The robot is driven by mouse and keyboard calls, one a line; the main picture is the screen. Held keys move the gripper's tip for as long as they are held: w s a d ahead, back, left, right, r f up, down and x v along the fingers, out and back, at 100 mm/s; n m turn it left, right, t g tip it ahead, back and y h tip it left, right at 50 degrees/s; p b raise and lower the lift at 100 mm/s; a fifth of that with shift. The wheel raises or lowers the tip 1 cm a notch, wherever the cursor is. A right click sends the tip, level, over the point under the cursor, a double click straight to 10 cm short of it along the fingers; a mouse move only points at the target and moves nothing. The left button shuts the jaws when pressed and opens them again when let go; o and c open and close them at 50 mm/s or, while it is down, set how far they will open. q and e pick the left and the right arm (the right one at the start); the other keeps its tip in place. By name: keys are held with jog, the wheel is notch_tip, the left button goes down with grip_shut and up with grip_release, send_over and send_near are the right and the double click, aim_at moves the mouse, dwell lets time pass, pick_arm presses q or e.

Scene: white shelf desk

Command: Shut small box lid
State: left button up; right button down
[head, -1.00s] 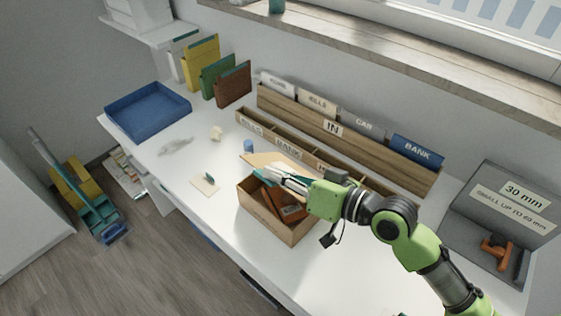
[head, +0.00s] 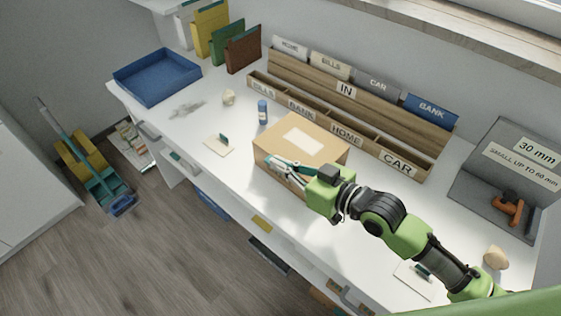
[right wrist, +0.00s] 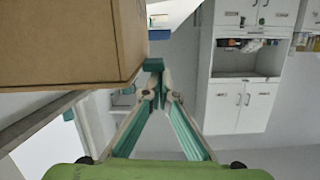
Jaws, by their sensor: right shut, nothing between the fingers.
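The small cardboard box (head: 318,138) stands on the white desk in front of the wooden organiser. Its lid lies down over the top, with a pale label on it, and the inside is hidden. My right gripper (head: 272,160) is at the box's front left side, close to the lid's edge, with its fingers together and empty. In the right wrist view the box (right wrist: 70,45) fills the upper left, beside the shut right fingertips (right wrist: 154,66). I cannot tell whether they touch the box. My left gripper is not in view.
The wooden organiser (head: 345,135) stands behind the box. A blue tray (head: 157,77) is at the far left and a small blue bottle (head: 262,112) is left of the box. A grey case (head: 510,170) with an orange tool is at right. The desk's front edge is near.

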jog(key=shift+s+f, duration=0.1)
jog(key=shift+f, duration=0.15)
jog(key=shift+r, duration=0.1)
notch_tip(320, 180, up, 5)
jog(key=p, duration=0.4)
jog(key=shift+d+p, duration=0.1)
jog(key=shift+p, duration=0.3)
jog(key=b+v, duration=0.2)
jog(key=v, duration=0.7)
jog(key=shift+s+f, duration=0.25)
jog(key=shift+s, duration=0.15)
jog(key=shift+d, duration=0.1)
